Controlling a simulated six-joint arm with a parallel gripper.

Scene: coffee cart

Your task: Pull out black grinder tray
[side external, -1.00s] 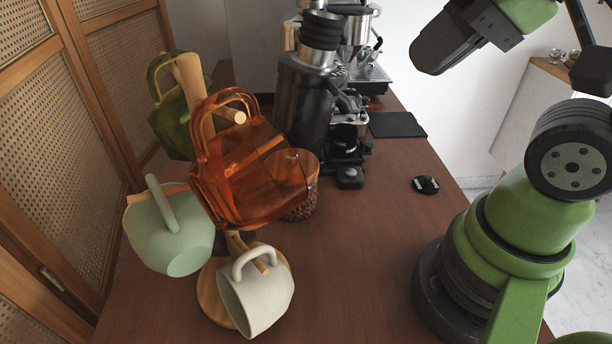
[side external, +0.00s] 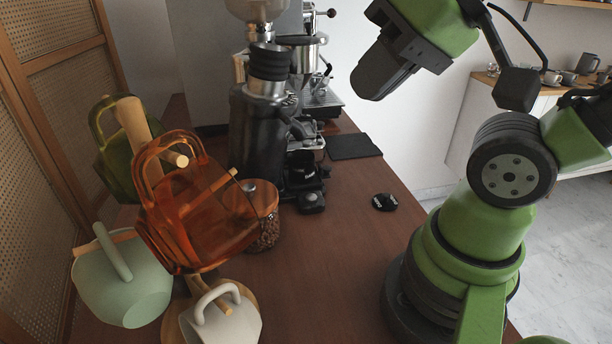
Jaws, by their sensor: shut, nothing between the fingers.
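The black coffee grinder (side external: 256,135) stands upright on the brown counter, with a clear hopper on top. A small black piece, which looks like the grinder tray (side external: 311,203), sits low at the grinder's front; the mugs do not cover it. My gripper (side external: 368,90) is shut and empty. It hangs high at the upper right of the picture, well above the counter and apart from the grinder and tray. Its fingertips show as one dark block pointing down and left.
A mug tree with an orange glass mug (side external: 190,215), a pale green mug (side external: 122,285) and a white mug (side external: 225,322) stands in the foreground. A glass jar (side external: 264,235) holds beans. An espresso machine (side external: 318,100), black mat (side external: 352,146) and small black disc (side external: 384,202) are behind and right.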

